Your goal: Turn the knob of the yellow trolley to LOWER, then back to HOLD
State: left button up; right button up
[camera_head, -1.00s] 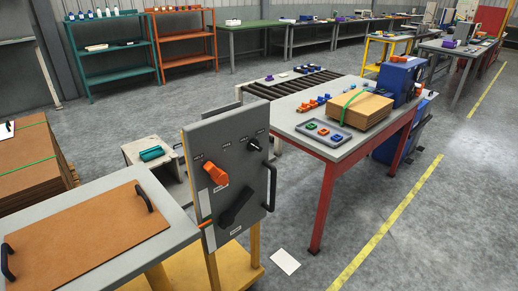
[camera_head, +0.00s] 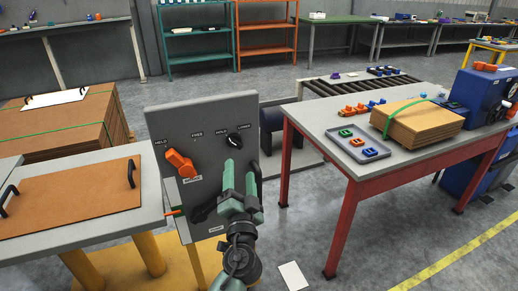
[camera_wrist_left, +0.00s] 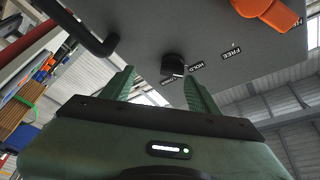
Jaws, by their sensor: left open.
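The yellow trolley (camera_head: 178,262) carries an upright grey panel (camera_head: 165,122). A black knob (camera_head: 234,140) sits at the panel's upper right, between the HOLD and LOWER labels; its exact setting is too small to read. It also shows in the wrist view (camera_wrist_left: 173,64), ahead of the fingertips. An orange lever (camera_head: 181,164) is to its left, near HELD and FREE. My left gripper (camera_head: 241,167) is open and empty, below the knob in the head view and apart from it. It also shows in the wrist view (camera_wrist_left: 160,78). My right gripper is out of view.
A black lever (camera_head: 203,210) is low on the panel, partly behind my left gripper. A table with red legs (camera_head: 340,228) stands to the right, with cardboard (camera_head: 418,120) and a tray (camera_head: 362,152). A brown board (camera_head: 70,198) lies on the left.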

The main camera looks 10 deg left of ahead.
aim_at(236, 146)
pick_arm(q)
jog(key=shift+t+y, duration=0.3)
jog(key=w+r, duration=0.1)
jog(key=w, duration=0.1)
jog(key=w+a+r+p, duration=0.1)
jog(key=w, duration=0.1)
jog(key=w+a+r+p, duration=0.1)
jog(key=w+r, duration=0.1)
jog(key=shift+a, duration=0.2)
jog(key=shift+w+a+r, duration=0.1)
jog(key=shift+w+a, duration=0.05)
jog(key=shift+w, duration=0.2)
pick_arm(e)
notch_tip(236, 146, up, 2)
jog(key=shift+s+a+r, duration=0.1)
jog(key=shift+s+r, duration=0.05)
